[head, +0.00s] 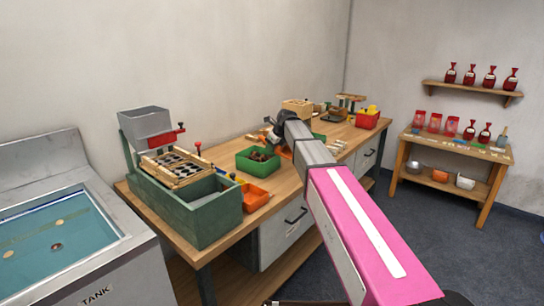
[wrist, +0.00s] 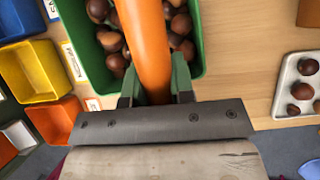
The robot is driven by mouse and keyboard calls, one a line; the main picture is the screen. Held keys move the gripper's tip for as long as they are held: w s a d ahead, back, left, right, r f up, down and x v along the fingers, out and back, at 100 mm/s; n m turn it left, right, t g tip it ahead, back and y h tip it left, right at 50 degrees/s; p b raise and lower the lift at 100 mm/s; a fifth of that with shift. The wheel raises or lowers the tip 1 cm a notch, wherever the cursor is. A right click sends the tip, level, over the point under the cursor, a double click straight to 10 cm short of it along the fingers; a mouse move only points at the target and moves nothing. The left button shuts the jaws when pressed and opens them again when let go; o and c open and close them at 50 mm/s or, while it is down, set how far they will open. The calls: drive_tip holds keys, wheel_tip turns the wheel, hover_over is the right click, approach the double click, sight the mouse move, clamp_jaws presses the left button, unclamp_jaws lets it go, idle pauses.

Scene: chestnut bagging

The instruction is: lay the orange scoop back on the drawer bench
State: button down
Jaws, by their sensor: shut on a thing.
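My gripper (wrist: 154,82) is shut on the orange scoop (wrist: 147,38), with a dark finger on each side of its handle. The handle runs up out of the top of the wrist view, so the scoop's far end is hidden there. In the head view a small orange patch (head: 286,153) beside my arm may be the scoop; the arm hides most of that area. Below the scoop in the wrist view is a green bin (wrist: 197,58) of brown chestnuts, which also shows in the head view (head: 244,166). The drawer bench (head: 285,184) has a wooden top.
Yellow (wrist: 32,70) and orange (wrist: 58,122) bins sit left of the green bin. A pale tray (wrist: 285,78) with chestnuts lies to the right, with bare wood between. A green-framed machine (head: 185,215) stands on the bench's near end. A tank (head: 125,255) is at left.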

wheel_tip(320, 180, down, 3)
drive_tip(key=shift+f, duration=0.2)
drive_tip(key=shift+s+f, duration=0.15)
drive_tip(key=shift+f, duration=0.1)
drive_tip(key=shift+d+f, duration=0.1)
drive_tip(key=c, duration=1.3)
unclamp_jaws()
drive_tip(key=shift+f, duration=0.2)
drive_tip(key=shift+c, duration=0.2)
drive_tip(key=o, duration=0.4)
drive_tip(key=shift+r, duration=0.1)
drive_tip(key=shift+c, duration=0.2)
drive_tip(key=shift+r, duration=0.1)
drive_tip(key=shift+r, duration=0.2)
drive_tip(key=v, duration=1.2)
